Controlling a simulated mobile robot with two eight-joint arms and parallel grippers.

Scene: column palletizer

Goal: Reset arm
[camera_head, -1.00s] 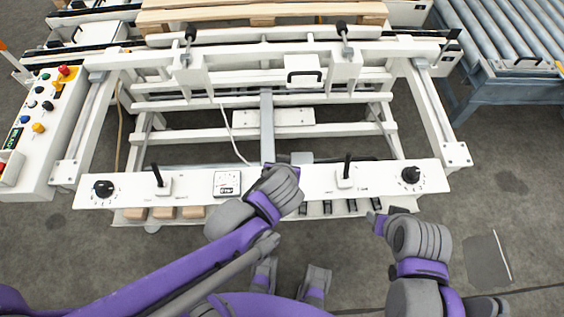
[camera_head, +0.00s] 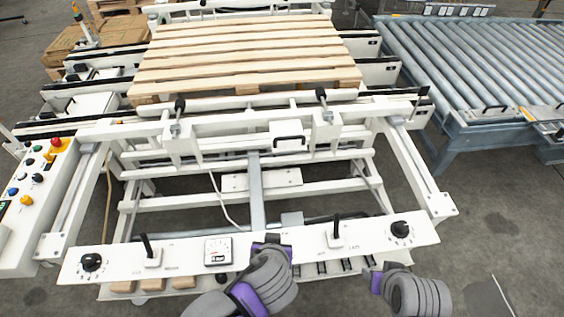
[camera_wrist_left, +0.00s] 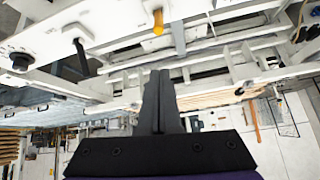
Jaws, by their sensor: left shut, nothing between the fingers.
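My left gripper (camera_head: 272,241) is at the front panel (camera_head: 190,254) of the white machine in the head view, just right of the square dial (camera_head: 217,250). In the left wrist view its two black fingers (camera_wrist_left: 158,85) are together with nothing between them. Whether it touches the panel cannot be told. My right gripper (camera_head: 378,280) is at the lower right, in front of the panel's right part. Its fingers are too small and partly hidden to read.
The panel carries black levers (camera_head: 150,250) and round knobs (camera_head: 400,229). A button box (camera_head: 38,190) stands at the left. A wooden pallet (camera_head: 245,55) lies behind, and a roller conveyor (camera_head: 460,65) is at the right.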

